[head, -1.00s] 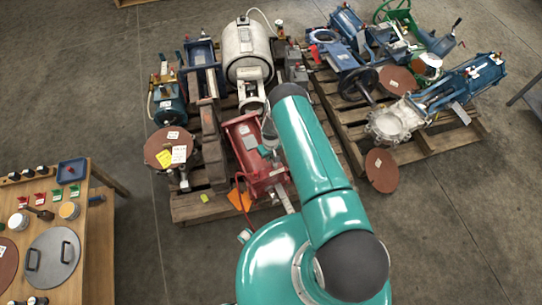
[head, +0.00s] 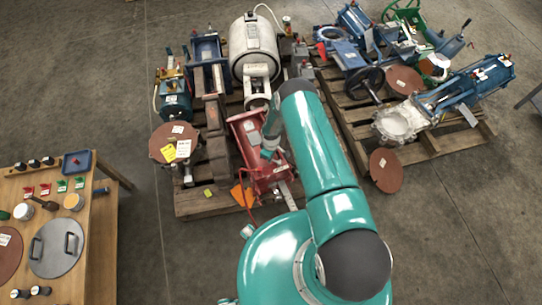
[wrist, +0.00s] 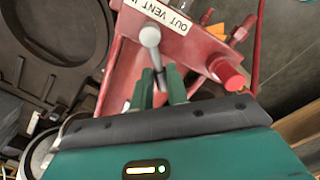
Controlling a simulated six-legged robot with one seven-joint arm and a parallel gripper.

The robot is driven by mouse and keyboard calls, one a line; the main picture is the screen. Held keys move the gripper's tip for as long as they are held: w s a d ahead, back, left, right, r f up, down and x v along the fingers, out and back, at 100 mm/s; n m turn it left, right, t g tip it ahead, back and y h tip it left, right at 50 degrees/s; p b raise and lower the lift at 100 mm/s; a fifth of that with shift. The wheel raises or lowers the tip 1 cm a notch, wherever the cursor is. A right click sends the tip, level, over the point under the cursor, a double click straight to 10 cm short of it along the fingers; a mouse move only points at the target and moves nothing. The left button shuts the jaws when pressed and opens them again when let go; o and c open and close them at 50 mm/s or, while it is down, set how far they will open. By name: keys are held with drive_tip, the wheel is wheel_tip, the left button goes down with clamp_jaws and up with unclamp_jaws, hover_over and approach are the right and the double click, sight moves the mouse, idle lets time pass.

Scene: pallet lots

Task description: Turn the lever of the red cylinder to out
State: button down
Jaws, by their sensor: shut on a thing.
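The red cylinder (head: 244,133) lies on the left pallet, partly hidden by my arm. In the wrist view its red body (wrist: 118,70) fills the upper middle. A white label (wrist: 172,14) there reads OUT, VENT and a cut-off third word. The lever (wrist: 150,38) is pale grey with a round end beside the label; its shaft runs down between my fingers. My gripper (wrist: 160,88) is shut on the lever's shaft. OUT lies to the right of the lever in the wrist view. In the head view my gripper (head: 269,150) is at the cylinder, its fingertips unclear.
A red knob (wrist: 228,76) stands right of my fingers. A white tank (head: 254,45) and a brown disc (head: 172,142) crowd the left pallet. A second loaded pallet (head: 435,148) is at right, a workbench (head: 92,245) at left. Bare floor lies between.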

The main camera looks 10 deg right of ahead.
idle(0.3)
drive_tip(key=c, duration=1.4)
unclamp_jaws()
drive_tip(key=shift+o, duration=0.2)
drive_tip(key=shift+r, duration=0.15)
wheel_tip(320, 180, up, 14)
drive_tip(key=shift+d+f, duration=0.15)
drive_tip(key=shift+f, duration=0.05)
drive_tip(key=shift+w, duration=0.1)
